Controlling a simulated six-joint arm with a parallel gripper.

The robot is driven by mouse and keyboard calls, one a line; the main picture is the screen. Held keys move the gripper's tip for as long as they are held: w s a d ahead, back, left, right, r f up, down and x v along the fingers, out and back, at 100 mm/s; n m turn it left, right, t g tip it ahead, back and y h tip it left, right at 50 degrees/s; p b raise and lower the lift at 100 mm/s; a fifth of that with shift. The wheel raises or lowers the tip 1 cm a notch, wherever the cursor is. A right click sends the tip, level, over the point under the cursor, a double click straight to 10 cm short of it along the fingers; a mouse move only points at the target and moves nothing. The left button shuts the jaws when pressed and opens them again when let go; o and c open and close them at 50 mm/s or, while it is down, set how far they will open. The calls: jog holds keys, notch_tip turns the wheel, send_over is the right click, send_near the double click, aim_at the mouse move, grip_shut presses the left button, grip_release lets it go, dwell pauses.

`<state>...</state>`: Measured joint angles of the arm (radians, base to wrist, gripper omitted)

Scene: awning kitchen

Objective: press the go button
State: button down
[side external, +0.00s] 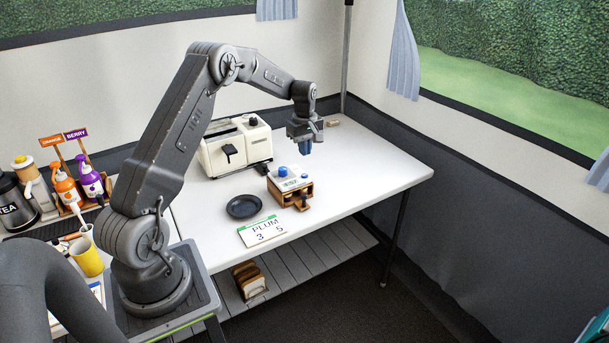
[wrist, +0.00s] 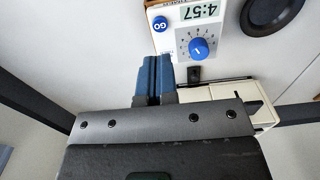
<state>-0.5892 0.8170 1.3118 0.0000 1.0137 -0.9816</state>
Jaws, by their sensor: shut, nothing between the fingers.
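A small white timer unit (side external: 279,181) sits on a wooden box on the white table. It has a round blue go button marked GO (wrist: 160,23), a larger blue dial (wrist: 199,48) and a display (wrist: 200,11) reading 4:57. In the side view the go button (side external: 305,176) is at the unit's right edge, and the dial (side external: 283,171) is behind the display. My gripper (side external: 307,149) is shut and empty, pointing down above the table, higher than the unit. In the wrist view its blue fingertips (wrist: 153,65) show just below the go button, apart from it.
A cream toaster (side external: 237,148) stands behind and left of the timer. A dark plate (side external: 243,206) and a card reading PLUM 3 5 (side external: 262,231) lie to its left and front. The wooden box (side external: 290,197) has a dark knob in front. The table's right side is clear.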

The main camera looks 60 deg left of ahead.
jog(key=shift+r, duration=2)
jog(key=s+d+r+m+t, duration=0.1)
jog(key=s+d+r+m, duration=0.4)
jog(key=d+r, duration=0.4)
jog(key=s+d+r+m+t, duration=0.2)
jog(key=s+d+r+m, duration=0.4)
jog(key=d, duration=0.5)
jog(key=s+d+m+t, duration=0.1)
jog(key=s+d+m, duration=0.2)
jog(key=s+d, duration=0.2)
jog(key=s+d+m+t, duration=0.1)
jog(key=s+d+m, duration=0.3)
jog(key=s, duration=0.7)
jog(key=shift+d+t, duration=0.3)
jog(key=shift+d, duration=0.6)
jog(key=c, duration=1.8)
grip_release()
jog(key=shift+r, duration=0.1)
